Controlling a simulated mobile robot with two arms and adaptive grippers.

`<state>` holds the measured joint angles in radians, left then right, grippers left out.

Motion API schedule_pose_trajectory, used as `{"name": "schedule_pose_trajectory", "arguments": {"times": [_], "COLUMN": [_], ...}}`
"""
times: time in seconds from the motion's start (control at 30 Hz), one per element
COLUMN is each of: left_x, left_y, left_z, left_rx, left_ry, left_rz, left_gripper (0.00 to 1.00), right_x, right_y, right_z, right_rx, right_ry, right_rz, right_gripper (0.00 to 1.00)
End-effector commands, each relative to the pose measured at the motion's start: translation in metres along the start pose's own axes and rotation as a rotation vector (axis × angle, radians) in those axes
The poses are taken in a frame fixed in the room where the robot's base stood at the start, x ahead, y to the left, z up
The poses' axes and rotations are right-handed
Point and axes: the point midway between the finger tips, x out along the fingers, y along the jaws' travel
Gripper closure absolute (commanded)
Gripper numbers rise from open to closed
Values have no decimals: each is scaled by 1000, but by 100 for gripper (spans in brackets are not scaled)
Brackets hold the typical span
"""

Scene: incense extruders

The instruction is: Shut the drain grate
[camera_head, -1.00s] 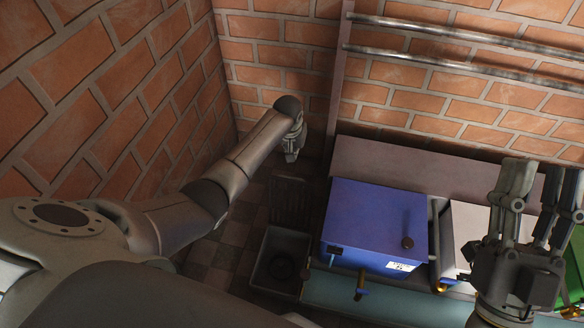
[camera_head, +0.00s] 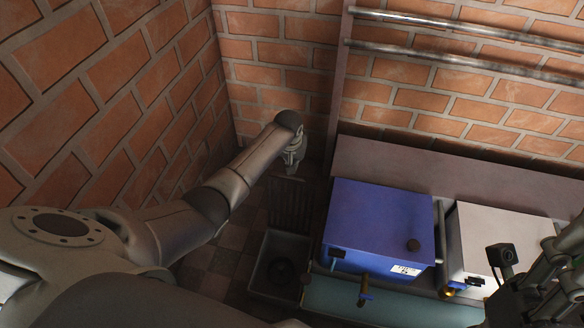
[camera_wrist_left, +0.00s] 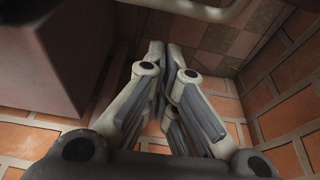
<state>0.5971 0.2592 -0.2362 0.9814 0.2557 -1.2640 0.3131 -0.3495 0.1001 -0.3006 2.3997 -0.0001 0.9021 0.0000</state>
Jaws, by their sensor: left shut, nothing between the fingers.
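The drain grate (camera_head: 289,203) is a dark slatted panel. It stands raised at the back edge of the open square drain (camera_head: 257,270) in the tiled floor. A dark round hole shows inside the drain. My left gripper (camera_head: 291,170) is just behind and above the grate's upper edge in the head view; I cannot tell if it touches. In the left wrist view its fingers (camera_wrist_left: 167,58) are together with nothing between them. The grate is not clearly seen there. My right gripper (camera_head: 555,275) is at the lower right, partly cut off, away from the grate.
A blue box machine (camera_head: 378,225) with a tap stands just right of the drain. A pale one (camera_head: 500,238) is beside it. Brick walls close off the left and back, near my left arm. Metal rails (camera_head: 460,60) run along the back wall.

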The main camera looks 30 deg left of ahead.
Motion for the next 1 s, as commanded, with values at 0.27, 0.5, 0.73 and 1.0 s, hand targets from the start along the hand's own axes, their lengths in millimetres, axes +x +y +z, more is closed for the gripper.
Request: {"name": "schedule_pose_trajectory", "arguments": {"times": [0.27, 0.5, 0.73, 1.0], "left_x": [-6, -8, -8, -10], "left_y": [0, 0, 0, 0], "left_z": [19, 22, 22, 24], "left_rx": [0, -2, -1, -1], "left_ry": [0, -1, -1, 8], "left_rz": [0, 0, 0, 0], "left_gripper": [100, 100, 100, 100], "right_x": [-1, -1, -1, 3], "right_y": [0, 0, 0, 0], "right_z": [0, 0, 1, 0], "right_rx": [0, 0, 0, 0], "right_ry": [-1, -2, -2, -3], "right_rz": [0, 0, 0, 0], "right_gripper": [60, 60, 60, 60]}}
